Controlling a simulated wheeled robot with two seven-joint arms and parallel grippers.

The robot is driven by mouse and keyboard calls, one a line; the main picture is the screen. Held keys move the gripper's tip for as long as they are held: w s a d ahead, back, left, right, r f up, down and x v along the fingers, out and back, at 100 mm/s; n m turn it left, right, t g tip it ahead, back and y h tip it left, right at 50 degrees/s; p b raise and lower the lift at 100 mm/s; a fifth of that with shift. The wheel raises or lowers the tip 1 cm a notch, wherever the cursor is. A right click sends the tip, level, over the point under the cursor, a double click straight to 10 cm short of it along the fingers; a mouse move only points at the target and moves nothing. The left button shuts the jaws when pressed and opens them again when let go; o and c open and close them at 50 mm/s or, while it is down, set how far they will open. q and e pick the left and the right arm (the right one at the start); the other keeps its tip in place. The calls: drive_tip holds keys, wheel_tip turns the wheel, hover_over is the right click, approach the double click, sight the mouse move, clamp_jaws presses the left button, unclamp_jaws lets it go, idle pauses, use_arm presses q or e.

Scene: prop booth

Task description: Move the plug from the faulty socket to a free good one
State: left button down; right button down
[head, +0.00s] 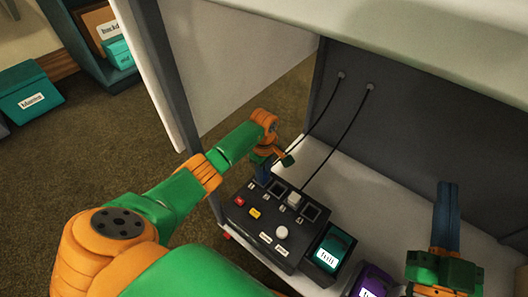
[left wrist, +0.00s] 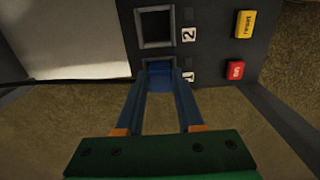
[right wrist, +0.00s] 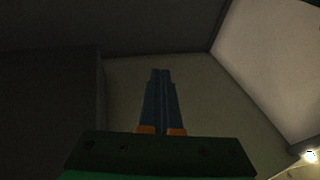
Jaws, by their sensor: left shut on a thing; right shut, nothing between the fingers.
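The dark socket panel (head: 240,220) lies on the white surface, with a row of square sockets along its far side. My left gripper (head: 263,178) is at the leftmost socket. In the left wrist view its fingers (left wrist: 161,85) are shut on a blue plug (left wrist: 159,70) at the socket beside the label 1. I cannot tell how deep the plug sits. Socket 2 (left wrist: 156,27) is empty. A white plug (head: 294,199) with a black cord sits in the third socket. The rightmost socket (head: 311,213) looks empty. My right gripper (head: 447,200) is shut, empty, to the right.
Cords hang from the dark back wall (head: 420,110). A grey side wall (head: 235,85) stands beyond my left arm.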

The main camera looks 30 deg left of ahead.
use_arm(q)
drive_tip(key=shift+f, duration=0.15)
use_arm(e)
drive_tip(key=shift+s+r+t, duration=0.3)
drive_tip(key=shift+r+t, duration=0.3)
drive_tip(key=shift+r, duration=0.35)
use_arm(q)
drive_tip(key=shift+c, duration=2.3)
unclamp_jaws()
